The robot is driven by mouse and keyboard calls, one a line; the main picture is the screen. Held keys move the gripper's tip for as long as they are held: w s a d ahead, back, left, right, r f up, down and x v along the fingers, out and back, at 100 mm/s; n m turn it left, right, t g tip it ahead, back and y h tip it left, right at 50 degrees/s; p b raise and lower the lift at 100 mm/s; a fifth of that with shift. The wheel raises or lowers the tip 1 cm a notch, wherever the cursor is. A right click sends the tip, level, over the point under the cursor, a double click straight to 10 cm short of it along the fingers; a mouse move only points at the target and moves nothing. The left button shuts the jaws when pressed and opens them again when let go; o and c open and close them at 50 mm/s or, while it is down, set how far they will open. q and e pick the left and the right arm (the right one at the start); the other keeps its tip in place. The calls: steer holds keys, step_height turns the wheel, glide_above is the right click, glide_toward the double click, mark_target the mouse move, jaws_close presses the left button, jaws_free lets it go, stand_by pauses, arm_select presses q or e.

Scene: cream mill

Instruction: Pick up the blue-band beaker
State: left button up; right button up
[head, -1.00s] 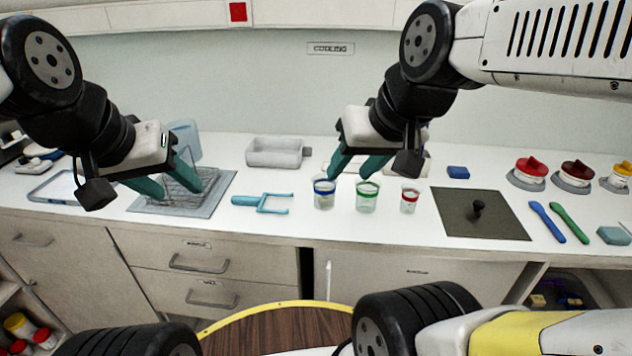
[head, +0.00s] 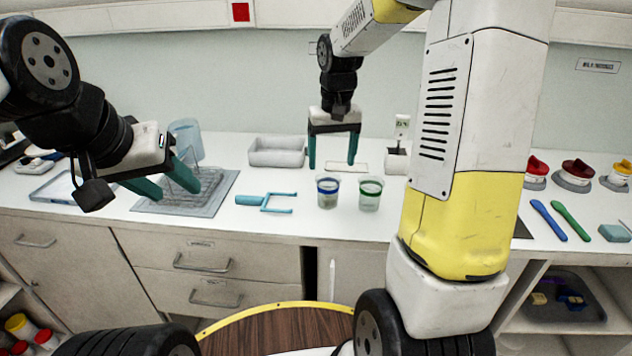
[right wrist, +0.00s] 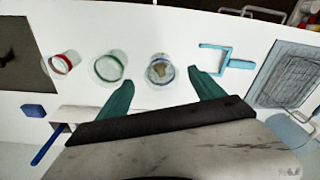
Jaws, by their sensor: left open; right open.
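The blue-band beaker (head: 327,191) stands upright on the white counter, left of the green-band beaker (head: 370,194). My right gripper (head: 332,168) is open and empty, fingers down, above and behind the blue-band beaker. In the right wrist view the blue-band beaker (right wrist: 160,71) lies beyond and between the open fingertips (right wrist: 163,77), with brownish contents showing. The green-band beaker (right wrist: 110,67) and the red-band beaker (right wrist: 65,63) also show there; my right arm hides the red one in the head view. My left gripper (head: 170,190) is open over a wire rack at the left.
A blue forked tool (head: 265,201) lies left of the beakers. A grey tray (head: 277,152) stands behind it. The wire rack rests on a grey mat (head: 222,188). Blue (head: 548,220) and green (head: 572,221) spatulas lie at the right. The counter in front of the beakers is clear.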

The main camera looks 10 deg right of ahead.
steer(key=g, duration=0.1)
glide_above(328, 191)
steer(key=w, duration=0.3)
step_height(328, 191, down, 5)
steer(key=f, duration=0.7)
steer(key=shift+d+f, duration=0.3)
steer(key=shift+d, duration=0.05)
steer(key=c, duration=1)
